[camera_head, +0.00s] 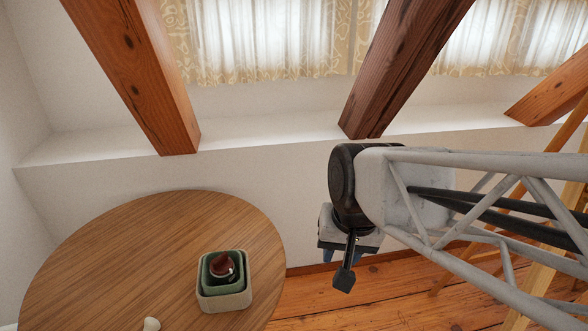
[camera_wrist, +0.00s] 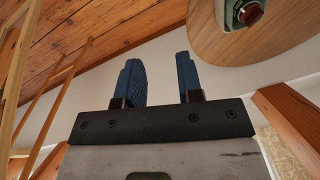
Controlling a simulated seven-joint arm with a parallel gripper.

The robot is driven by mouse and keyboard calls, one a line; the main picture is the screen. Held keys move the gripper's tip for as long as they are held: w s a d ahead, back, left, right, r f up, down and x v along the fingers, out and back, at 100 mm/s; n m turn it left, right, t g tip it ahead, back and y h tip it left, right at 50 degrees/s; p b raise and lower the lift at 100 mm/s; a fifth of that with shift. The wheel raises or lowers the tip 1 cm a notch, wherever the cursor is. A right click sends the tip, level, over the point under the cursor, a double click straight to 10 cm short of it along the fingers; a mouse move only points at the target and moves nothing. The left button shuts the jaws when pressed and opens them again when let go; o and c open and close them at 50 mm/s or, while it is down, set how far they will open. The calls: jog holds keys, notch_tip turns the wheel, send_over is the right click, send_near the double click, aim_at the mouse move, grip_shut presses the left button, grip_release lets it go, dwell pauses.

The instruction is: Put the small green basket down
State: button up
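The small green basket (camera_head: 226,284) sits on the round wooden table, nested inside a larger beige container (camera_head: 226,300). A dark red-brown object (camera_head: 222,264) stands inside the green basket. In the wrist view the green basket (camera_wrist: 236,20) shows only partly at the top edge, with the red-brown object (camera_wrist: 250,14) in it. My gripper (camera_head: 345,258) hangs to the right of the table, clear of the basket. Its two blue fingers show in the wrist view (camera_wrist: 161,76), spread apart with nothing between them.
The round table (camera_head: 130,265) has wide bare wood left of and behind the containers. A small pale object (camera_head: 151,324) lies near the bottom picture edge. Slanted timber beams (camera_head: 400,65) and a white ledge stand behind. Light wooden poles (camera_head: 545,255) are at the right.

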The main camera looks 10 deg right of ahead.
jog(key=s+d+n, duration=0.1)
jog(key=s, duration=0.1)
jog(key=s+d+r+n+h, duration=0.1)
jog(key=s, duration=0.1)
jog(key=shift+d+n, duration=0.3)
jog(key=shift+d, duration=0.05)
dwell(1.1)
